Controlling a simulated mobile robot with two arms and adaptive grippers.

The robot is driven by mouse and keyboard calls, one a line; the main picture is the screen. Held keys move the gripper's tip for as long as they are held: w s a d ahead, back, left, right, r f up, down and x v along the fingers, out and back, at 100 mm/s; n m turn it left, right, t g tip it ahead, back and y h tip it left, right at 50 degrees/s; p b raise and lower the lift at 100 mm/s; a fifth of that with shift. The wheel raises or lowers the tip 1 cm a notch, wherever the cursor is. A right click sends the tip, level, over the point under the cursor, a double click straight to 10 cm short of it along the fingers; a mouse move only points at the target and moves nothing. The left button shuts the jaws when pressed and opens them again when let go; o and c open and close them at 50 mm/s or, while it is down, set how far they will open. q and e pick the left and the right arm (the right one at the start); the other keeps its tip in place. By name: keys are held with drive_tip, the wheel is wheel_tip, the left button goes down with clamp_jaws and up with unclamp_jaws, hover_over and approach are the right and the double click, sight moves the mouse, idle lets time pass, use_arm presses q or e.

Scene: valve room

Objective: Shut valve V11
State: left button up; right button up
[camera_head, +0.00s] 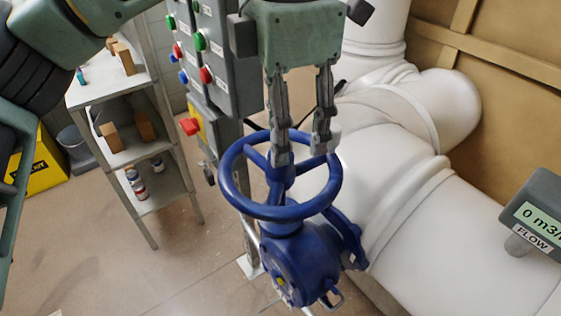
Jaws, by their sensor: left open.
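The valve has a blue handwheel (283,214) on a blue body (302,262), mounted beside a thick white pipe. No label reading V11 can be made out on it. My left gripper (303,150) points down over the far part of the wheel, with its two fingers apart. One fingertip is over the wheel's hub and spokes, and the other is near the far right of the rim. I cannot tell whether the fingertips touch the wheel. My right gripper does not show.
White pipes (440,230) fill the right side. A flow meter (535,215) with a display starting with 0 stands at the right edge. A control panel (215,50) with coloured buttons is behind the gripper. A grey shelf (140,145) holds small boxes at left. The floor at lower left is clear.

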use_arm(q)
drive_tip(key=shift+n, duration=1)
